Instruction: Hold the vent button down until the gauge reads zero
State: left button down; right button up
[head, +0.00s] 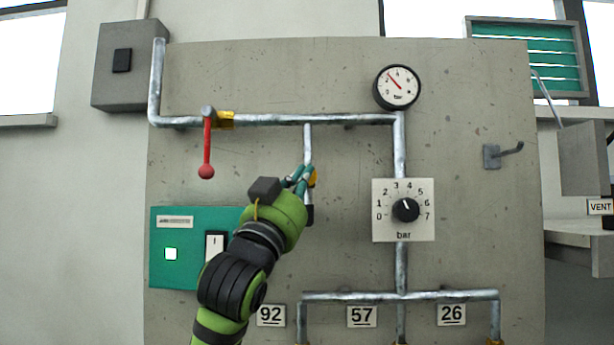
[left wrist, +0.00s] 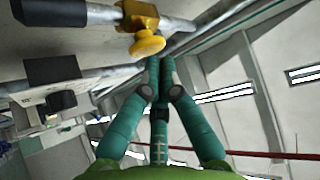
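The round gauge (head: 397,87) marked bar is at the top of the panel, its needle pointing up and left, above zero. A yellow button-like knob (left wrist: 148,43) sits on a yellow fitting on a pipe in the left wrist view; a bit of yellow (head: 312,178) shows behind my gripper in the head view. My left gripper (head: 307,171) is at this knob, fingers together and empty; its fingertips also show in the left wrist view (left wrist: 160,62). I cannot tell whether they touch the knob. A VENT label (head: 600,206) is at the far right edge. My right gripper is out of view.
A red lever (head: 206,155) hangs from the horizontal pipe, left of my gripper. A bar dial (head: 405,210) is to the right. A green switch box (head: 172,275) is partly behind my left arm. A hook (head: 500,154) sticks out at right.

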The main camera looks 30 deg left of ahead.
pick_arm(q)
jog(key=shift+w+a, duration=0.3)
jog(key=shift+w, duration=0.15)
dwell(3.3)
jog(key=shift+s, duration=0.1)
jog(key=shift+s+d+f, duration=0.1)
jog(key=shift+s+d, duration=0.3)
jog(key=shift+s, duration=0.15)
jog(key=shift+s+d, duration=0.1)
jog(key=shift+s, duration=0.05)
jog(key=s, duration=0.1)
jog(key=s+d, duration=0.2)
jog(key=s, duration=0.1)
jog(key=shift+d+b, duration=0.25)
jog(key=shift+b, duration=0.15)
dwell(0.5)
